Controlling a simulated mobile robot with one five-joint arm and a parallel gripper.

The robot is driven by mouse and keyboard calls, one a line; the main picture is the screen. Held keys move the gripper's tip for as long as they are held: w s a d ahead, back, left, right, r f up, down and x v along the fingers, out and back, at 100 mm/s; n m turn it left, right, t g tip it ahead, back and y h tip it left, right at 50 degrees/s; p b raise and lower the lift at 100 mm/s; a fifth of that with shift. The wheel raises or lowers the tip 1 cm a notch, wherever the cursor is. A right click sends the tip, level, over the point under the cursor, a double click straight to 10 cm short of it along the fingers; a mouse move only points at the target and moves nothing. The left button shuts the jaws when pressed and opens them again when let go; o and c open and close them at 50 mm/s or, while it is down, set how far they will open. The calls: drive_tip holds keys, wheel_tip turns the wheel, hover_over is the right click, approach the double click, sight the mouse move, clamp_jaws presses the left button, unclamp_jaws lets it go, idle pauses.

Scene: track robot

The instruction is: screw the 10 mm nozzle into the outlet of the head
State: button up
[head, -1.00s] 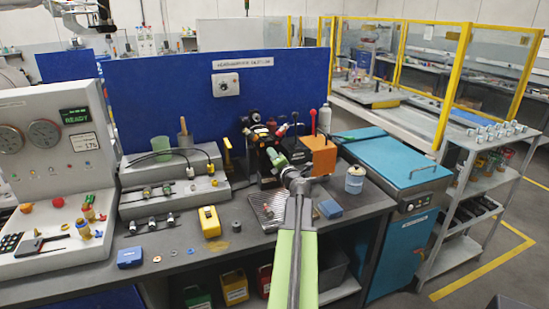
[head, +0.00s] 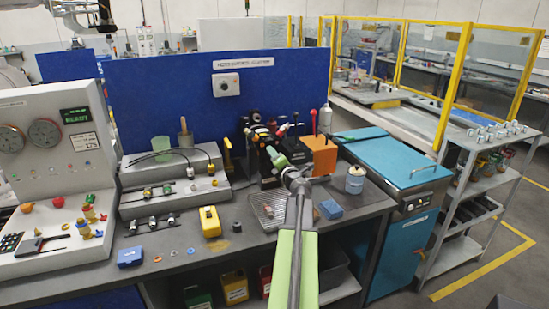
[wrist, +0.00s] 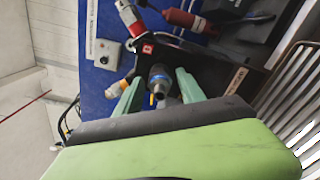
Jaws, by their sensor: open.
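The head appears to be the dark machine (head: 266,178) at the back of the bench, with red and orange parts around it. My gripper (head: 272,152) is in front of it in the head view, at the end of my arm. In the wrist view my gripper (wrist: 158,88) has its two green fingers apart. A dark round piece with a blue band (wrist: 159,76) and a narrower grey end lies between them, pointing toward the camera. I cannot tell whether this is the outlet alone or has the 10 mm nozzle in it. No finger contact is clear.
A slatted metal tray (head: 264,206) lies below the gripper, and an orange block (head: 323,158) stands to its right. A yellow box (head: 210,221) and small rings lie on the left bench.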

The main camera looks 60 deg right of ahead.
idle(0.4)
drive_tip(key=n, duration=1.2)
drive_tip(key=shift+n, duration=0.9)
drive_tip(key=n, duration=0.7)
drive_tip(key=shift+n, duration=1.6)
